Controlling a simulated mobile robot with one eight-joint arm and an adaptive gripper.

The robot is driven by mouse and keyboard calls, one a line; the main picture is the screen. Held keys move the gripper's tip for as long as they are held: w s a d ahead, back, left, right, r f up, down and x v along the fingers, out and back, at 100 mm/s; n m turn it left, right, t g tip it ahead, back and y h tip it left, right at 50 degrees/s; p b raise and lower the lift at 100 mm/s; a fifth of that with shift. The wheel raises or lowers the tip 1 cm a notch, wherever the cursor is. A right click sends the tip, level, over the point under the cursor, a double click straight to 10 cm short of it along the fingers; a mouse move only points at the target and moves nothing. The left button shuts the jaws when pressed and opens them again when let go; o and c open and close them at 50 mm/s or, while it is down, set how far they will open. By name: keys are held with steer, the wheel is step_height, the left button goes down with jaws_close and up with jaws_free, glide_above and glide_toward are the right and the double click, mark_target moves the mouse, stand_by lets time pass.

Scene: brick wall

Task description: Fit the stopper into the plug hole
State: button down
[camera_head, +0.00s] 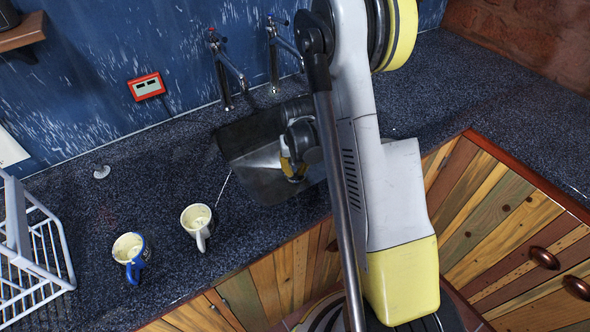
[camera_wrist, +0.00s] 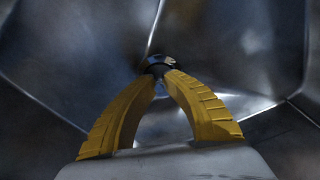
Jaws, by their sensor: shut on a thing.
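In the wrist view my gripper (camera_wrist: 161,78) has its yellow fingers drawn together at the tips around a small dark, shiny-topped piece, which looks like the stopper (camera_wrist: 161,61). Metal sink walls surround it there. In the head view my gripper (camera_head: 292,172) is low inside the metal sink basin (camera_head: 250,183), pointing down. The stopper cannot be made out in the head view. The plug hole is not visible in either view, and I cannot tell how the stopper sits relative to it.
Two taps (camera_head: 230,68) stand behind the sink. A white mug (camera_head: 197,225) and a blue-handled mug (camera_head: 130,252) stand left of it. A white rack (camera_head: 35,245) is at the far left, and a small white piece (camera_head: 101,172) lies near the wall. The right counter is clear.

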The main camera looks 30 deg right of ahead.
steer(key=shift+f, duration=0.2)
stand_by(0.5)
steer(key=c, duration=0.9)
jaws_free()
steer(key=shift+o, duration=0.2)
steer(key=shift+r+p, duration=3.15)
steer(key=shift+r, duration=1.9)
